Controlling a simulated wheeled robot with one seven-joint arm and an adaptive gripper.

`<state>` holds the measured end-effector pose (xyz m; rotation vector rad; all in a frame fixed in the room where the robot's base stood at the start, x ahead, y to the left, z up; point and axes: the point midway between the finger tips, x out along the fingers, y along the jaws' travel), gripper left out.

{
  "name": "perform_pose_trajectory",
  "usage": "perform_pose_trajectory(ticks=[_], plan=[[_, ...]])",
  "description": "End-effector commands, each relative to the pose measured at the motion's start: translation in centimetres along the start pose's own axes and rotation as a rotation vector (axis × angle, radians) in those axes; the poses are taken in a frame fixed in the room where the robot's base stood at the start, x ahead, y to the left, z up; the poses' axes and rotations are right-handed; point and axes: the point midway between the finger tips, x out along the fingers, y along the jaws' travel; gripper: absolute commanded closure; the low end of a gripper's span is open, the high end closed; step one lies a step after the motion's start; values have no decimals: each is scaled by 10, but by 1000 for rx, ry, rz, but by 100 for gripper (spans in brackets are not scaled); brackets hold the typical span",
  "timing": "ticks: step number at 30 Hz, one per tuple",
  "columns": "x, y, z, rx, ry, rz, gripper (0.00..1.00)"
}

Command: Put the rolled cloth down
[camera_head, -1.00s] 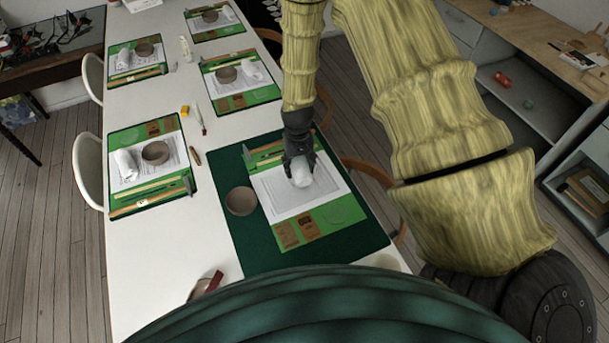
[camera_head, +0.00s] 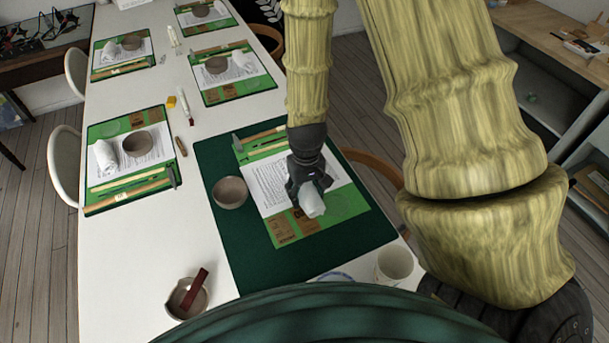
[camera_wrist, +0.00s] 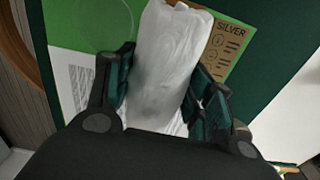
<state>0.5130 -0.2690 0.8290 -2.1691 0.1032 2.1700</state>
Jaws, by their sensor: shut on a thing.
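The rolled cloth (camera_head: 312,203) is white and is held in my gripper (camera_head: 309,190), above the near part of the green work mat. In the wrist view the cloth (camera_wrist: 167,65) runs lengthwise between the two dark green fingers of my gripper (camera_wrist: 165,95), which press on its sides. The gap between the cloth and the surface below cannot be judged. The light green mat (camera_head: 348,203) with a printed sheet (camera_head: 265,183) and brown labels (camera_head: 284,230) lies on a dark green cloth (camera_head: 248,262). My gripper hides part of the sheet.
A brown bowl (camera_head: 231,192) stands left of the sheet. A bowl with a dark red stick (camera_head: 184,298) stands near the table's front left, and a white cup (camera_head: 394,264) at front right. Other place settings (camera_head: 130,185) line the white table (camera_head: 170,235). A chair (camera_head: 372,166) is at right.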

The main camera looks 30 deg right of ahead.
Motion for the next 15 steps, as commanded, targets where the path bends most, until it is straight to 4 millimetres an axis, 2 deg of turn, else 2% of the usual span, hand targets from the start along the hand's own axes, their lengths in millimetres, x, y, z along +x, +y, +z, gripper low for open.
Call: perform_pose_trajectory(ticks=[4, 7, 11, 15], plan=[[4, 0, 9, -7, 1, 2, 77], [3, 1, 7, -9, 1, 2, 77], [2, 8, -10, -9, 2, 2, 77], [4, 19, -36, -8, 2, 2, 77]])
